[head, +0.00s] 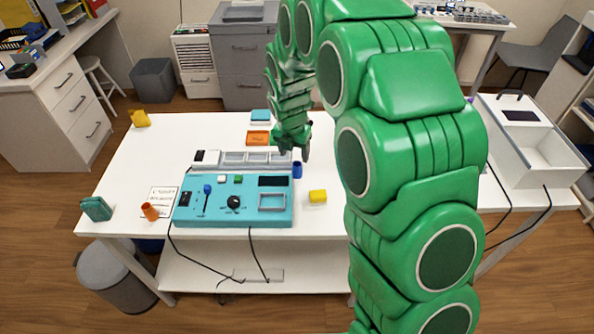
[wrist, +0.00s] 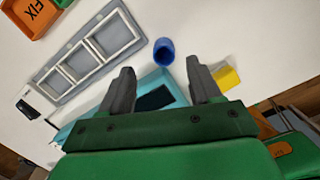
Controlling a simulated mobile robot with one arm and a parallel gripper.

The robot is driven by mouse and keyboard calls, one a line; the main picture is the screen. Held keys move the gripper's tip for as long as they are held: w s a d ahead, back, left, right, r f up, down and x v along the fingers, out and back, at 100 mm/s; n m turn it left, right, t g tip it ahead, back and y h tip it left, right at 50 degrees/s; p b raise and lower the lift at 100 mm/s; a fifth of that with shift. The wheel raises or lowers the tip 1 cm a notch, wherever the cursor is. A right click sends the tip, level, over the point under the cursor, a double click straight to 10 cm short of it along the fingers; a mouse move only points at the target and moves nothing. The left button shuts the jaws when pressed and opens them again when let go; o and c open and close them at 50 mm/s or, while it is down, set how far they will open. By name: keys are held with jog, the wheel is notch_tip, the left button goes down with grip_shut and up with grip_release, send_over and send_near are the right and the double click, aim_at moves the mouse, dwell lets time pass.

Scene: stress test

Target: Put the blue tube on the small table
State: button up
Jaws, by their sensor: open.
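The blue tube (head: 297,170) stands on the white table (head: 330,215) at the right end of a teal panel, and looks upright. In the wrist view the blue tube (wrist: 164,51) lies just beyond the fingertips, roughly midway between them. My gripper (head: 292,154) is above the table near the tube, pointing down. In the wrist view my gripper (wrist: 160,70) has its fingers spread, with nothing held. I cannot tell for sure which surface is the small table. A white table (head: 480,22) with things on it stands at the back right.
The teal panel (head: 212,212) with knobs and a grey divided tray (head: 245,158) are left of the tube. A yellow block (head: 318,196) is close on its right. An orange tray (head: 258,137) is behind. A white open box (head: 530,145) stands at right. The left rear tabletop is mostly clear.

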aim_at(297, 165)
jog(key=shift+w+d+f, duration=0.1)
jog(key=shift+d+f, duration=0.05)
jog(key=shift+f, duration=0.95)
jog(key=shift+w+d+f, duration=0.1)
jog(key=shift+f, duration=1.05)
jog(key=shift+w+d+f, duration=0.1)
jog(key=shift+d+f, duration=0.05)
jog(key=shift+f, duration=0.95)
jog(key=shift+c, duration=0.3)
grip_shut()
jog(key=shift+r, duration=0.1)
